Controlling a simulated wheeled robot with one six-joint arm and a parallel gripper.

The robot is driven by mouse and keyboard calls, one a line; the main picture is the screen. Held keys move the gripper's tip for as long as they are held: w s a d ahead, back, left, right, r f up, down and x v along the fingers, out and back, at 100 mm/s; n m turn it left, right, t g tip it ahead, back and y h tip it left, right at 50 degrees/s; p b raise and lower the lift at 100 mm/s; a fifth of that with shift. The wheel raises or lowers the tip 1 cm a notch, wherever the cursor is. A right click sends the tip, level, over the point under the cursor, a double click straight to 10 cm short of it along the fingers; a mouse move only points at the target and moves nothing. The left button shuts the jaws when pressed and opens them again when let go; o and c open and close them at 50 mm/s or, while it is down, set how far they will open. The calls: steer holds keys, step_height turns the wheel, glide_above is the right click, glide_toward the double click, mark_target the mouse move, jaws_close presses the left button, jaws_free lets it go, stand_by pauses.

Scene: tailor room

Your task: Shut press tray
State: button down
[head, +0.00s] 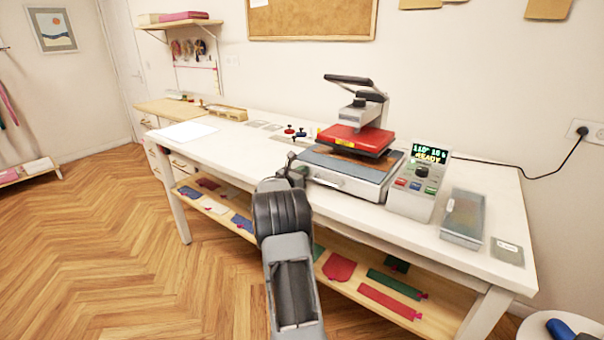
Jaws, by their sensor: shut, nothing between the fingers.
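The heat press (357,138) stands on the white table with its red upper plate raised and its black lever up. Its press tray (340,177), a grey box with a dark top and a handle on its front, juts forward from under the red plate toward the table's front edge. My gripper (292,160) is shut and empty at the tray's left front corner. My wrist hides part of the table edge there, and I cannot tell whether the fingers touch the tray.
A control box (418,180) reading READY stands right of the press on the white table (240,150). A grey case (463,218) lies farther right. Small red and blue items (295,132) lie left of the press. A lower shelf (335,270) holds fabric pieces. Open floor lies to the left.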

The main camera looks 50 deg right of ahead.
steer(key=shift+r, duration=0.4)
steer(key=shift+a+f, duration=0.1)
steer(key=shift+f, duration=0.05)
steer(key=a+b, duration=0.1)
steer(key=a, duration=1.2)
steer(key=shift+s+a+f, duration=0.2)
steer(key=shift+s+a, duration=0.2)
steer(key=shift+s, duration=0.05)
